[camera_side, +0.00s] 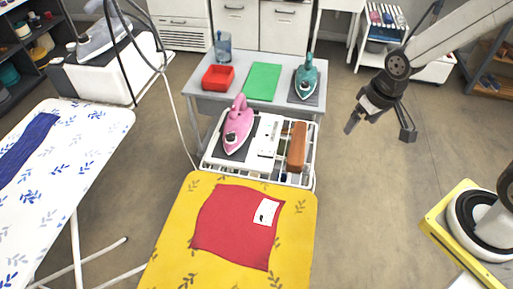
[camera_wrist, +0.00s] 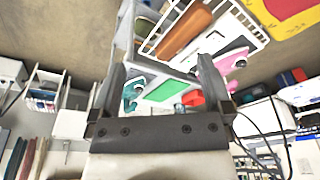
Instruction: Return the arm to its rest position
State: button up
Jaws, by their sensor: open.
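My gripper (camera_side: 379,122) hangs from my arm on the right side of the side view, in the air over bare floor. It is to the right of the small grey table and touches nothing there. In the wrist view my gripper (camera_wrist: 161,72) shows two dark fingers spread apart with nothing held between them. Beyond the fingers the wrist view shows the table with a green mat (camera_wrist: 166,93) and a teal iron (camera_wrist: 133,92).
A pink iron (camera_side: 238,126) stands on a white rack (camera_side: 212,158) behind a yellow ironing board (camera_side: 175,235) with a red cloth (camera_side: 232,232). Floor around my gripper is clear.

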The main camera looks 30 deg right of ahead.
jog(key=shift+s+d+r+n, duration=0.1)
jog(key=shift+s+n, duration=0.4)
jog(key=shift+s, duration=0.6)
dwell(0.5)
